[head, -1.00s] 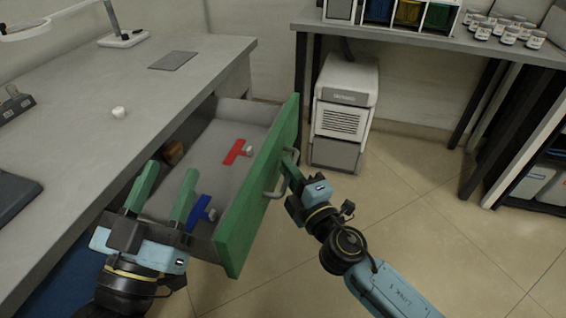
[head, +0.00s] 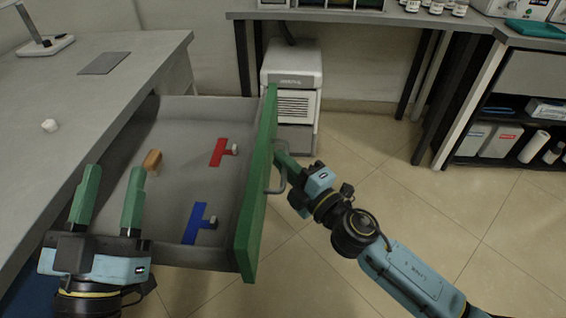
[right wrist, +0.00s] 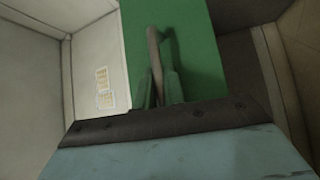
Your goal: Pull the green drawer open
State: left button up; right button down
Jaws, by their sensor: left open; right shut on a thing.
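The green drawer front (head: 256,190) stands out from the grey bench, and the grey drawer tray (head: 178,130) behind it is open to view. Its curved metal handle (head: 277,178) is on the outer face. My right gripper (head: 282,163) is shut on the handle. The right wrist view shows the handle (right wrist: 153,50) between green fingers (right wrist: 165,85), against the green front (right wrist: 195,40). My left gripper (head: 106,195) is open and empty, above the near left part of the drawer. It hides part of the drawer's near side.
In the drawer lie a red T-shaped piece (head: 219,151), a blue T-shaped piece (head: 195,222) and a brown block (head: 153,160). A white cabinet (head: 291,70) stands beyond the drawer. The tiled floor (head: 400,210) to the right is clear around my right arm.

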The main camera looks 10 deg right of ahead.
jog(key=c, duration=1.8)
grip_release()
jog(key=shift+o, duration=0.2)
pick_arm(q)
jog(key=shift+f, duration=0.1)
pick_arm(e)
jog(key=shift+s+d, duration=0.1)
pick_arm(q)
jog(key=shift+s+a+r+t+h+b, duration=0.15)
jog(key=shift+s+r+t+b, duration=0.1)
jog(key=shift+r+t+b, duration=0.15)
jog(key=shift+s+r+t+h+b, duration=0.15)
jog(key=shift+s+r+t+b, duration=0.1)
jog(key=shift+r+t, duration=0.25)
pick_arm(e)
jog(key=v, duration=1.3)
pick_arm(q)
jog(key=shift+f, duration=0.1)
